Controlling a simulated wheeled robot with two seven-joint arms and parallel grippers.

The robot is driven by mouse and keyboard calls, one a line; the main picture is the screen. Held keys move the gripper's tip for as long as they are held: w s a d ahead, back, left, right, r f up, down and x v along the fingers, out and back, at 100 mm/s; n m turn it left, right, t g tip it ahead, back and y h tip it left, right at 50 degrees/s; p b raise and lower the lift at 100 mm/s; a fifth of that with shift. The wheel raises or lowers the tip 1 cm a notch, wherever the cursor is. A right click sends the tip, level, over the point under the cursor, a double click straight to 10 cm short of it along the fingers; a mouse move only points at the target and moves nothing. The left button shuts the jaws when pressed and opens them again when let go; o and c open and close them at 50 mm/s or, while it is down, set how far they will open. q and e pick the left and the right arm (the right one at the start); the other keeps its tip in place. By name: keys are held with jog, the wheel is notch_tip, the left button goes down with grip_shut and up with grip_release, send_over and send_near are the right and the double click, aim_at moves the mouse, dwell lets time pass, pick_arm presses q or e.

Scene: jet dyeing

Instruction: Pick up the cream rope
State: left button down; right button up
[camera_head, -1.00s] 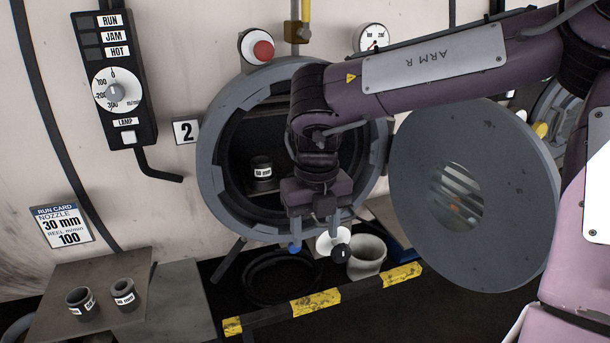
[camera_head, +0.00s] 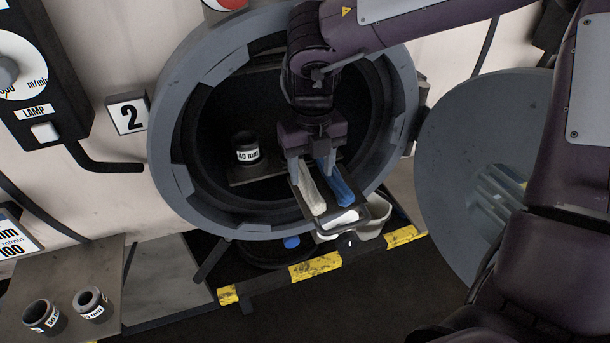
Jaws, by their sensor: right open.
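The cream rope (camera_head: 312,190) lies on a small tray (camera_head: 319,218) that juts out of the lower mouth of the round machine port. A blue rope (camera_head: 341,186) lies beside it on the right. My right gripper (camera_head: 311,172) is open and points down over the back end of the cream rope. Its fingers appear on either side of that rope, the right one close to the blue rope. Whether they touch either rope cannot be told. The gripper hides the ropes' back ends. My left gripper is not in view.
The grey port ring (camera_head: 172,135) surrounds my right gripper. Inside, a dark nozzle (camera_head: 246,148) stands on a ledge to the left. The round door (camera_head: 450,150) hangs open at right. Two nozzles (camera_head: 92,304) stand on a plate at lower left. A yellow-black bar (camera_head: 315,266) runs below.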

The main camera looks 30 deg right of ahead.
aim_at(309, 186)
jog(key=f+p, duration=0.1)
jog(key=f, duration=0.3)
jog(key=shift+a, duration=0.2)
jog(key=shift+f, duration=0.15)
jog(key=shift+c, duration=0.2)
jog(key=shift+s, duration=0.1)
jog(key=c, duration=0.5)
grip_shut()
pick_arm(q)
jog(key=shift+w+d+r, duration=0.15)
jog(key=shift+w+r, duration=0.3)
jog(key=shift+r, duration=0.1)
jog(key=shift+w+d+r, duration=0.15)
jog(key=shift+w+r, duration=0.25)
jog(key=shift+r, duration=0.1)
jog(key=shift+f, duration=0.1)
